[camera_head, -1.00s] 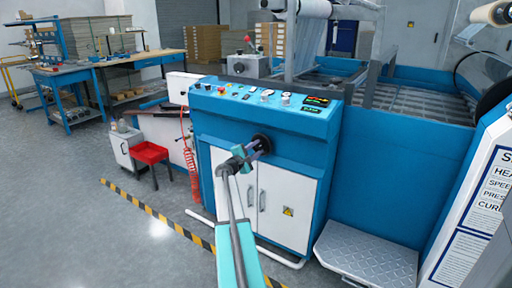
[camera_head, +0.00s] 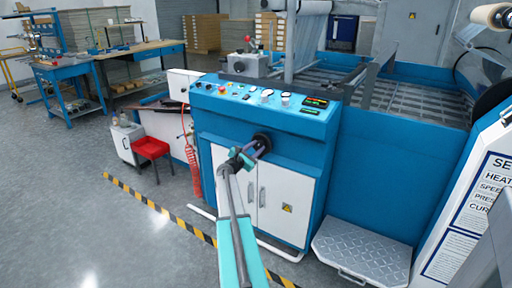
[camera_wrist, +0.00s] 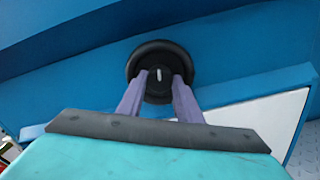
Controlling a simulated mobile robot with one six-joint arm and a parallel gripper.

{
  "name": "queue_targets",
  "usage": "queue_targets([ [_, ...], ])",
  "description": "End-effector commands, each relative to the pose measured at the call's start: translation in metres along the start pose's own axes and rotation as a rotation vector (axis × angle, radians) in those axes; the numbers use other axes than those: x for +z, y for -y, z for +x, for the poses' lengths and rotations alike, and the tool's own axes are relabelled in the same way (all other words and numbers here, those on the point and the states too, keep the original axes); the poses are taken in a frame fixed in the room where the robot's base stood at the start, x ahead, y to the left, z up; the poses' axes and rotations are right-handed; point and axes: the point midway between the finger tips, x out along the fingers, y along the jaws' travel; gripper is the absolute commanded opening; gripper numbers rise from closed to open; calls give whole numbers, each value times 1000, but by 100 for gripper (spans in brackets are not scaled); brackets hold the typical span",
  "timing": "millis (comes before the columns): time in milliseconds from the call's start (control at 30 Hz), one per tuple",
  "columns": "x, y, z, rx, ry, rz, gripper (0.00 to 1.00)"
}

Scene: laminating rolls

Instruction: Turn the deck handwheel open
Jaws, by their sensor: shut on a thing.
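The deck handwheel (camera_head: 262,141) is a black round wheel on the blue front of the machine, just above the white cabinet doors. In the wrist view the handwheel (camera_wrist: 159,71) shows face-on, with a pale mark upright on its hub. My gripper (camera_head: 253,150) reaches it from the front. Its two purple fingers (camera_wrist: 159,90) lie on either side of the hub and are shut on it. The fingertips overlap the wheel's dark face, and their exact contact is hard to see.
The blue console (camera_head: 265,100) with buttons and gauges stands above the wheel. White cabinet doors (camera_head: 283,203) lie below it. A metal step (camera_head: 362,245) is at the lower right. A red stool (camera_head: 151,148) stands left. Grey floor (camera_head: 110,240) beyond the striped tape is clear.

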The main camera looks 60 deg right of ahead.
Motion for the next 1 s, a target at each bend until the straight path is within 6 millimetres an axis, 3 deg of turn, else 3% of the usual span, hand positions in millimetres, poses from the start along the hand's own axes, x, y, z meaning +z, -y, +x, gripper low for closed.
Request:
queue_targets([
  [433, 3, -1, 2, 2, 5, -16, 10],
  [467, 3, -1, 2, 2, 4, -16, 34],
  [567, 2, -1, 2, 1, 4, -15, 50],
  [1000, 1, 0, -3, 1, 1, -14, 51],
])
